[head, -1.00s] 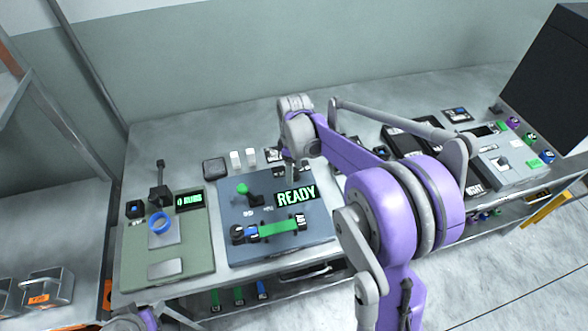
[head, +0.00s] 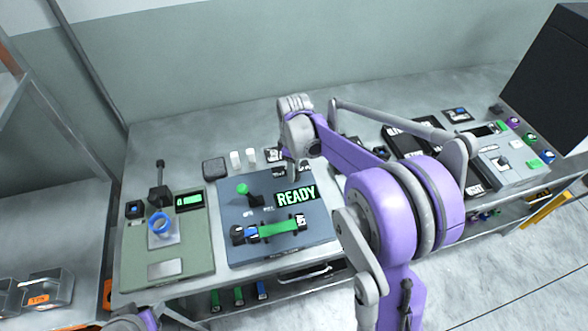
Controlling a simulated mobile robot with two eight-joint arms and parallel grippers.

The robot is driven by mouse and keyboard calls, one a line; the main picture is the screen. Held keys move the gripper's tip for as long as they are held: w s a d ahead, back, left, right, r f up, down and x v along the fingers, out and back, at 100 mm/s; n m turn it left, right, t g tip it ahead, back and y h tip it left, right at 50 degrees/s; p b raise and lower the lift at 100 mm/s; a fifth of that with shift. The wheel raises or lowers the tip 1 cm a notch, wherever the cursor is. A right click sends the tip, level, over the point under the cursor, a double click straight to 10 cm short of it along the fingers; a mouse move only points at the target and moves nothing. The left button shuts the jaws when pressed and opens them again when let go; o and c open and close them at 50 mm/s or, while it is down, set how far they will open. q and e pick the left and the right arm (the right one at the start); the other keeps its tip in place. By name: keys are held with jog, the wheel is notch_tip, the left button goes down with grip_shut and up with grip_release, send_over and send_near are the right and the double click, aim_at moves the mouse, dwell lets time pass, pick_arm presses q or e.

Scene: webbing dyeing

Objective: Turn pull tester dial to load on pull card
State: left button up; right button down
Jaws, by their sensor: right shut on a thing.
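The pull tester is the blue-grey plate (head: 235,202) on the bench, with a lit green display (head: 296,196) reading "READY". A green webbing strip (head: 278,229) lies clamped across its front part. A green-knobbed lever (head: 243,189) stands at its left. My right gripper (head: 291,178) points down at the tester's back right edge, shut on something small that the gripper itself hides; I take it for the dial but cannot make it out.
Two white cylinders (head: 236,159) and a dark box (head: 214,168) stand behind. A grey console (head: 508,165) is at right. The back of the bench is clear.

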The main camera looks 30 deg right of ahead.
pick_arm(q)
jog(key=shift+f, duration=0.15)
pick_arm(e)
jog(key=m+b, duration=0.1)
jog(key=m, duration=0.3)
jog(key=m+b, duration=0.1)
jog(key=m, duration=0.3)
jog(key=shift+m, duration=0.3)
jog(key=m, duration=0.4)
jog(key=shift+m+b, duration=0.3)
jog(key=shift+b, duration=0.05)
pick_arm(q)
jog(key=shift+s+f, duration=0.25)
jog(key=shift+f, duration=0.45)
jog(key=shift+s+f, duration=0.3)
jog(key=shift+f, duration=0.4)
jog(key=shift+s+f, duration=0.25)
jog(key=shift+f, duration=0.45)
pick_arm(e)
jog(key=shift+m, duration=2.2)
jog(key=shift+c, duration=2.4)
grip_release()
